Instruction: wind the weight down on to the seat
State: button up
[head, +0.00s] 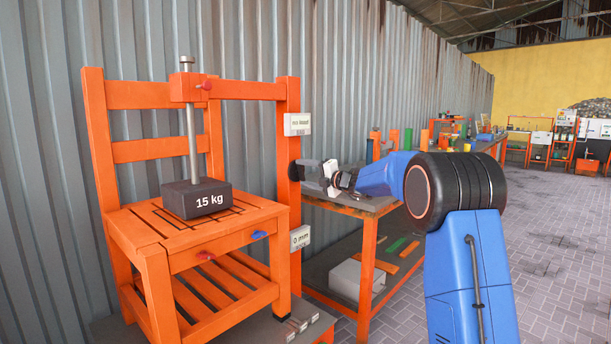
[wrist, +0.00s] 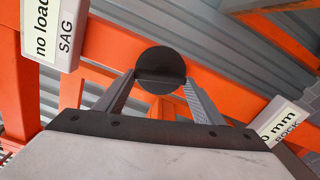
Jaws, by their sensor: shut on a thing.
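The dark block weight marked 15 kg (head: 197,198) hangs under an upright metal rod (head: 191,130) at the slatted orange seat (head: 150,222). From this angle I cannot tell whether it touches the seat or sits just above it. A black round knob (head: 294,172) is on the orange post right of the chair. My gripper (head: 308,172) is shut on the knob, reaching from the right. In the wrist view the knob (wrist: 160,62) sits between my gripper's two grey fingers (wrist: 159,82). The sag display (head: 297,124) reads "no load".
A rock display (head: 300,237) on the post reads 0 mm. A workbench (head: 355,205) with a grey box (head: 357,281) below stands behind my arm. Paved floor is open at right.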

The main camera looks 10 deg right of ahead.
jog(key=m, duration=0.6)
dwell(0.6)
jog(key=o, duration=1.1)
jog(key=shift+c, duration=0.2)
jog(key=v, duration=1.7)
jog(key=shift+s, duration=0.15)
jog(key=shift+d, duration=0.1)
